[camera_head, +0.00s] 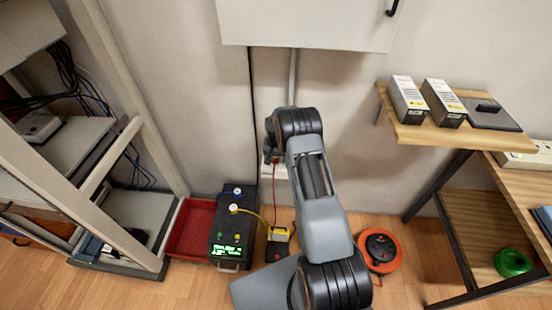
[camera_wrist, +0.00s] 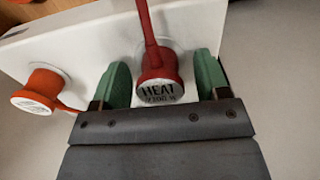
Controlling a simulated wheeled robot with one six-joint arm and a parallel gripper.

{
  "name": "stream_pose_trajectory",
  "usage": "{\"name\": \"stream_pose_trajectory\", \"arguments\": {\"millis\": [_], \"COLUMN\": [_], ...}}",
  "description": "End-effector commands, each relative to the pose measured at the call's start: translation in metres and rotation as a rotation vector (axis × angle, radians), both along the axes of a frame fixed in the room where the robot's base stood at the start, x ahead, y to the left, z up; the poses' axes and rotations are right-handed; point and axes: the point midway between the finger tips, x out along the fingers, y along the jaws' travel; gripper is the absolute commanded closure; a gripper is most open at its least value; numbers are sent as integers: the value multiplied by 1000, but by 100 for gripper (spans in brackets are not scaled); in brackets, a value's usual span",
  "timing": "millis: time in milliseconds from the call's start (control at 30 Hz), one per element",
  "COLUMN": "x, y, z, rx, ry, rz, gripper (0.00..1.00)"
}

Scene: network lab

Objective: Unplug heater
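The red heater plug (camera_wrist: 157,76), its end marked "HEAT" with smaller print below, sits on a white outlet strip (camera_wrist: 105,35) in the wrist view. A red cord (camera_wrist: 149,22) runs from it toward the top of the picture. My gripper (camera_wrist: 163,80) is open, with one green fingertip on each side of the plug and a visible gap on both sides. An orange plug (camera_wrist: 40,90) sits on the strip to the left. In the head view my gripper (camera_head: 270,158) is at the wall strip (camera_head: 280,173), and my arm partly hides it.
A black box with gauges (camera_head: 231,235), a red tray (camera_head: 190,232) and a small yellow-and-black device (camera_head: 279,240) stand on the floor below. An orange cable reel (camera_head: 380,249) lies to the right. A rack (camera_head: 150,150) is left, a wooden shelf (camera_head: 440,130) right, a white cabinet (camera_head: 305,25) above.

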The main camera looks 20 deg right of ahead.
Motion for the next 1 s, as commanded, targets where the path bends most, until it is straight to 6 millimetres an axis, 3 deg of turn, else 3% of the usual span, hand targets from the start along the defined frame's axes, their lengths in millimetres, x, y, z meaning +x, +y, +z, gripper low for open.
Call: {"name": "stream_pose_trajectory", "arguments": {"millis": [67,633,1000], "x": [0,0,0], "y": [0,0,0], "z": [0,0,6], "rx": [0,0,0], "ry": [0,-1,-1], "rz": [0,0,0], "gripper": [39,94,95]}}
